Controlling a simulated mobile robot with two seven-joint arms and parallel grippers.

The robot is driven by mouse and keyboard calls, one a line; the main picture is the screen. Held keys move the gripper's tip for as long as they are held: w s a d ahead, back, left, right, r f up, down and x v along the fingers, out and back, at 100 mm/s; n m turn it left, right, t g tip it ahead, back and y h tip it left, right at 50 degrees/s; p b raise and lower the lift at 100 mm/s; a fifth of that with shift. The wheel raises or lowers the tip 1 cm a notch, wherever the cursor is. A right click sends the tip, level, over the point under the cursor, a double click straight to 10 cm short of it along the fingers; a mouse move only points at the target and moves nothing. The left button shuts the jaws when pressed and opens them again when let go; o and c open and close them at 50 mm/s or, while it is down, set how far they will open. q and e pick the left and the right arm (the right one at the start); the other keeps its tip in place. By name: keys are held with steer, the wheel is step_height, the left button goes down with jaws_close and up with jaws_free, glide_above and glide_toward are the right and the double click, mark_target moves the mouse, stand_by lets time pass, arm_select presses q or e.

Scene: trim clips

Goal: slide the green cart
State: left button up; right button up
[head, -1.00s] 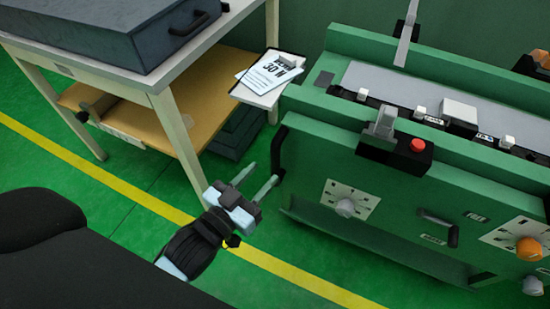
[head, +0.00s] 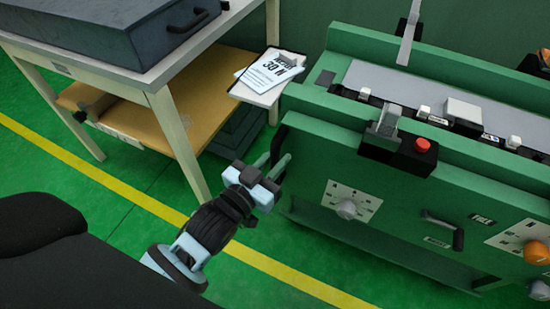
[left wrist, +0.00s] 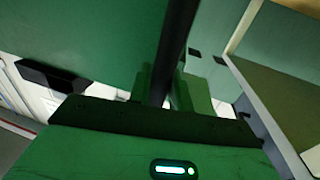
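The green cart (head: 400,205) is a long green bench on the right in the head view, with a dial, an orange knob and a black front handle. A black upright handle (head: 277,146) is at its left end. My left gripper (head: 274,162) is at this handle, its fingers apart with the handle between them. In the left wrist view the dark handle bar (left wrist: 175,50) runs down between the two fingertips (left wrist: 165,90). Whether the fingers touch the bar is hard to tell. My right gripper is not in view.
A white-framed table (head: 150,85) with a dark grey case (head: 120,30) stands at the left, with a wooden lower shelf (head: 150,125). A clipboard with paper (head: 268,75) sits between table and cart. Green floor with a yellow line (head: 110,175) is clear in front.

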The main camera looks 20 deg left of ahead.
arm_select(q)
jaws_close()
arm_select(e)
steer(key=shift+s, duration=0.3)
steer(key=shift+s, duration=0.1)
arm_select(q)
steer(key=a+p, duration=0.4)
steer(key=a, duration=1.1)
steer(key=shift+w+a+p, duration=0.25)
steer(key=shift+w+p, duration=0.05)
steer(key=shift+p, duration=0.1)
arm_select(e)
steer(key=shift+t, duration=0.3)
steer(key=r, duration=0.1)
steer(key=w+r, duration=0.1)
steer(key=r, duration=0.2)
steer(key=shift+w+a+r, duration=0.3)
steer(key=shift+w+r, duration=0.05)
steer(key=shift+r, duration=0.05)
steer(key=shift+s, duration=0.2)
arm_select(q)
steer(key=shift+o, duration=2.4)
jaws_free()
steer(key=shift+a, duration=0.15)
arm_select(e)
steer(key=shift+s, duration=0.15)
